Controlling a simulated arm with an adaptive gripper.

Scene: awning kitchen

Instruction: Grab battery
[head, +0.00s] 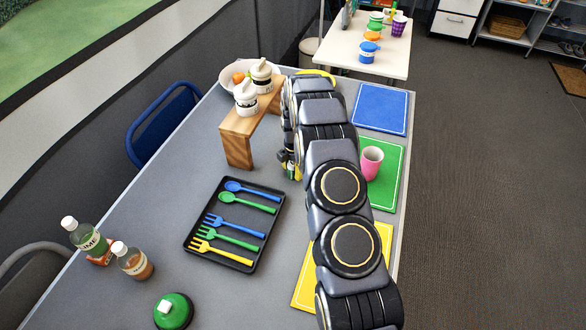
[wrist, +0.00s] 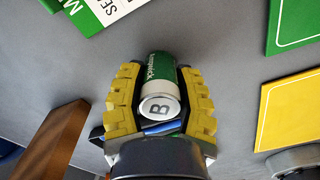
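The battery (wrist: 162,80) is a green and white cylinder with a grey end marked "B", seen in the wrist view. It sits between the two yellow fingers of my gripper (wrist: 161,78), which lie close against its sides, so the gripper looks shut on it. In the head view my gripper (head: 291,168) is low over the grey table, right of the wooden stand, and mostly hidden by my arm. The battery cannot be made out clearly there. Whether it still touches the table cannot be told.
The wooden stand (head: 237,128) holds two white bottles. A black cutlery tray (head: 191,241) lies in front-left. Blue (head: 380,108), green (head: 392,185) and yellow (head: 304,289) mats line the right edge. A pink cup (head: 371,162) stands on the green mat. A green-and-white printed item (wrist: 103,12) lies near the battery.

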